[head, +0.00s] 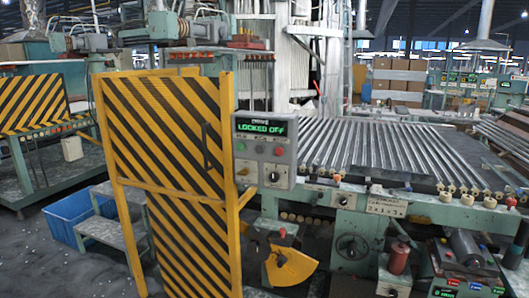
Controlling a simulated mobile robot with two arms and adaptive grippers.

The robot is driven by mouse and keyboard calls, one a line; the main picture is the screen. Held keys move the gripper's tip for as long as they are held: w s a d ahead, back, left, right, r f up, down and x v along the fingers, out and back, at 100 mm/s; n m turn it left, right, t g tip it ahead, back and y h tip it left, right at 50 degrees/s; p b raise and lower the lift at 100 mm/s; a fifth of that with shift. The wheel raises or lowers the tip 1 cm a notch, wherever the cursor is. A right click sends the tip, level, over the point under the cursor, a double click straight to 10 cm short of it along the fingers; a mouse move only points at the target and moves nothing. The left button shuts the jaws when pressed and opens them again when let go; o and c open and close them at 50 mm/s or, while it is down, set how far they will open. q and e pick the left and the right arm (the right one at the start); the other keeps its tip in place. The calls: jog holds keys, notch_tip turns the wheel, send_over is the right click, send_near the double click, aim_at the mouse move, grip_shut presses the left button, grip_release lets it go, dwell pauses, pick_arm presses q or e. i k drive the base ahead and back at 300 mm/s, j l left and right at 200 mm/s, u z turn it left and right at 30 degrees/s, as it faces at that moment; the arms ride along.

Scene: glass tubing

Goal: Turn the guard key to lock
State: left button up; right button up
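A grey control box (264,152) stands at the right edge of the striped guard gate. Its green display (262,128) reads "LOCKED OFF". A red button (279,152) and a green button (240,146) are on its face. The yellow-and-black guard gate (170,130) stands upright and looks closed, with a dark vertical handle (206,146). Neither of my grippers is in view.
A roller conveyor (360,145) carrying long tubes runs to the right of the box. A yellow quarter-round part (291,267) sits below it. A blue crate (75,217) and grey steps (110,235) stand at left. Dark floor shows at lower left.

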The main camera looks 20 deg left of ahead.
aim_at(246, 171)
jog(key=j, duration=0.5)
jog(key=i+j, duration=0.15)
jog(key=j, duration=0.85)
jog(key=i+z, duration=0.05)
